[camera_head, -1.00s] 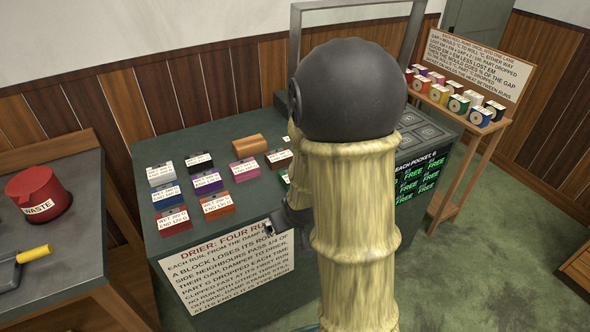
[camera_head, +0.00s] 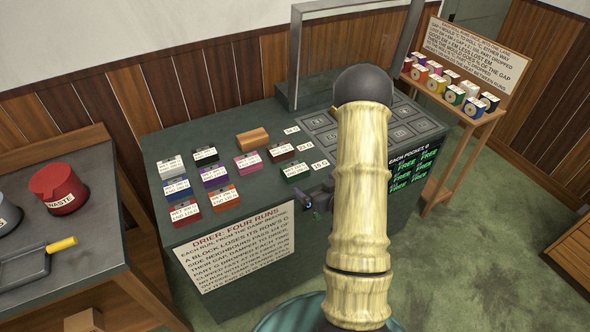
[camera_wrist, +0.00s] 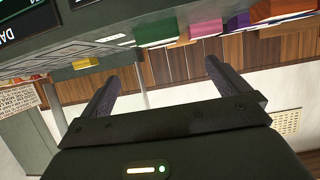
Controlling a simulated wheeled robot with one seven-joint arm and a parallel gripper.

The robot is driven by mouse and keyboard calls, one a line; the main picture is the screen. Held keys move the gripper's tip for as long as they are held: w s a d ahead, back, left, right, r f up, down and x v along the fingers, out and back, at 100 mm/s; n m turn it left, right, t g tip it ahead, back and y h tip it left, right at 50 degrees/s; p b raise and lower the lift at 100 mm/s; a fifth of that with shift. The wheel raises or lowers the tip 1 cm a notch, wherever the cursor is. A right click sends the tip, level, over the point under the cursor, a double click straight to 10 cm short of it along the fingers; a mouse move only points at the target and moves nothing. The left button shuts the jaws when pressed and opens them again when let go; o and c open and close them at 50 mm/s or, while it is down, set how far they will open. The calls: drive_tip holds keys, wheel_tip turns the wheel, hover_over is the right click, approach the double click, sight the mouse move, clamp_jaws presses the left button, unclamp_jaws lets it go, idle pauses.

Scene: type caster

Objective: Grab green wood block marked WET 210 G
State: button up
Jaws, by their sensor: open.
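The green block (camera_head: 295,168) lies on the drier bench at the front of the right column of blocks, with a white label on its front that is too small to read. It also shows in the wrist view (camera_wrist: 155,28), beyond my fingers. My gripper (camera_wrist: 160,82) is open and empty, its two dark fingers spread. In the head view my gripper (camera_head: 312,209) is partly hidden by my arm, near the bench's front edge, just in front and to the right of the green block. It appears apart from the block.
Several coloured blocks stand left of the green one, with a brown block (camera_head: 281,149) behind it and an orange wooden piece (camera_head: 253,139) further back. A tray of pockets (camera_head: 327,136) lies to the right. A metal frame (camera_head: 293,57) rises behind. A waste pot (camera_head: 58,187) stands on the left table.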

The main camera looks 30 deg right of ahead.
sight(295, 168)
drive_tip(key=shift+w, duration=0.15)
drive_tip(key=p+x, duration=0.3)
drive_tip(key=x, duration=0.8)
drive_tip(key=shift+w+f, duration=0.1)
drive_tip(key=shift+w, duration=0.05)
drive_tip(key=shift+w+f, duration=0.2)
drive_tip(key=shift+w, duration=0.15)
drive_tip(key=shift+w+p, duration=0.1)
drive_tip(key=shift+p, duration=0.2)
drive_tip(key=shift+p+x, duration=1.05)
drive_tip(key=shift+x, duration=1.45)
drive_tip(key=c, duration=1.1)
drive_tip(key=shift+o, duration=0.2)
drive_tip(key=shift+r, duration=0.1)
